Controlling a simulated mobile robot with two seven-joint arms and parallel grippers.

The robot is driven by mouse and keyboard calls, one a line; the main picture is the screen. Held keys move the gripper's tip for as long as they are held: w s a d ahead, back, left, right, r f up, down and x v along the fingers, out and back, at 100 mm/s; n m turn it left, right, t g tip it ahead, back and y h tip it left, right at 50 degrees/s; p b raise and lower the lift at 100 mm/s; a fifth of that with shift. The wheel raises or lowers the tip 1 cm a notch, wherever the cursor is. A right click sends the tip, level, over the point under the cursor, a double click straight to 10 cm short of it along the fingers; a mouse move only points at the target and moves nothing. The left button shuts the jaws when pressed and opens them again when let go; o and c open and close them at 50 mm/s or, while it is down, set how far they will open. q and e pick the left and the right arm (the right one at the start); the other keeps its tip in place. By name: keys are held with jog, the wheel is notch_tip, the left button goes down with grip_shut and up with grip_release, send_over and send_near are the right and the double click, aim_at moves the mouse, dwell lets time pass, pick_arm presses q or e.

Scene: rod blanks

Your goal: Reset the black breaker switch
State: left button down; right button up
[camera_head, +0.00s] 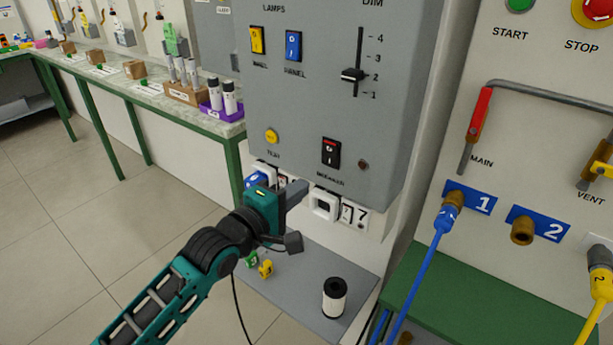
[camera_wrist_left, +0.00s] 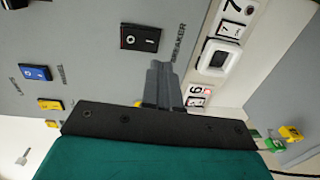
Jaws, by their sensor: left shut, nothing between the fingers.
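The black breaker switch (camera_head: 330,152) is a rocker low on the grey panel (camera_head: 300,105), with a small red mark near its top. In the left wrist view the switch (camera_wrist_left: 140,38) shows white marks on its face, just beyond my fingertips. I cannot tell for sure which way it is tipped. My left gripper (camera_head: 296,192) is shut and empty, below and left of the switch in the head view. In the left wrist view its closed fingers (camera_wrist_left: 158,68) point at the panel near the BREAKER label, apart from the switch. My right gripper is in neither view.
Yellow (camera_head: 257,40) and blue (camera_head: 293,45) lamp switches, a dim slider (camera_head: 353,75) and a yellow test button (camera_head: 271,136) share the panel. White-framed sockets (camera_head: 324,204) sit under it. A black-and-white cylinder (camera_head: 334,297) stands on the grey shelf below. Hoses hang at right.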

pick_arm(q)
jog(key=v, duration=0.6)
jog(key=shift+f, duration=0.6)
jog(key=shift+s+a+f, duration=0.1)
jog(key=shift+s, duration=0.05)
